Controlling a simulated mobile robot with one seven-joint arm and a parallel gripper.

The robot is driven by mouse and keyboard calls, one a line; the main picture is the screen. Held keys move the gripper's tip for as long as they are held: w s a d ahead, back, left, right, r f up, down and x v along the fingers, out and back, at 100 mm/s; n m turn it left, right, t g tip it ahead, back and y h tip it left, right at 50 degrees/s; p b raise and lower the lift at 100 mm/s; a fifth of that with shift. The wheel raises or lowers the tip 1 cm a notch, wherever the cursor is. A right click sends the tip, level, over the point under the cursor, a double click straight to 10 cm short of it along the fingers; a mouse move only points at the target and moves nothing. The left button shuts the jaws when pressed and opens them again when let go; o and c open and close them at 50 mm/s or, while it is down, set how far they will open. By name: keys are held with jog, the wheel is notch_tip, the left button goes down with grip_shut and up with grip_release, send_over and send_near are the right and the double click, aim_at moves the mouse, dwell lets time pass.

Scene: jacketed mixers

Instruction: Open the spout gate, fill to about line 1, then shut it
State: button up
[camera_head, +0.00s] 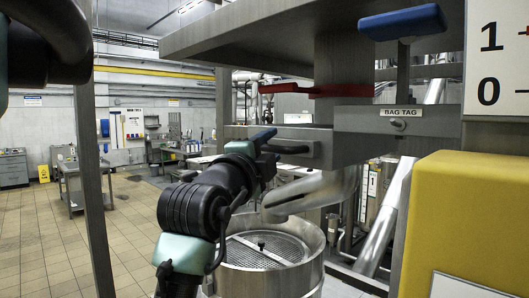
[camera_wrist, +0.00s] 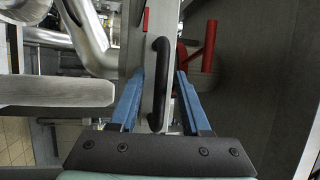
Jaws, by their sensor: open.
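A grey metal gate plate (camera_head: 300,135) with a black bar handle (camera_head: 287,149) sits above a curved steel spout (camera_head: 312,194). My gripper (camera_head: 263,140) is at the handle's left end. In the wrist view, the black handle (camera_wrist: 158,85) lies between the two blue fingers of my gripper (camera_wrist: 161,78), with gaps visible on both sides. The fingers are apart. A round steel vessel (camera_head: 312,275) with a grated top stands below the spout. No flow shows from the spout. No fill line can be made out on the vessel.
A red lever (camera_head: 305,90) is above the gate and a blue handle (camera_head: 403,22) higher right. A plate reads BAG TAG (camera_head: 397,112). A yellow box (camera_head: 470,215) fills the right. A grey post (camera_head: 95,190) stands left; tiled floor (camera_head: 40,235) is open beyond.

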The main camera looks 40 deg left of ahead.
jog(key=b+v, duration=0.7)
jog(key=v, duration=0.6)
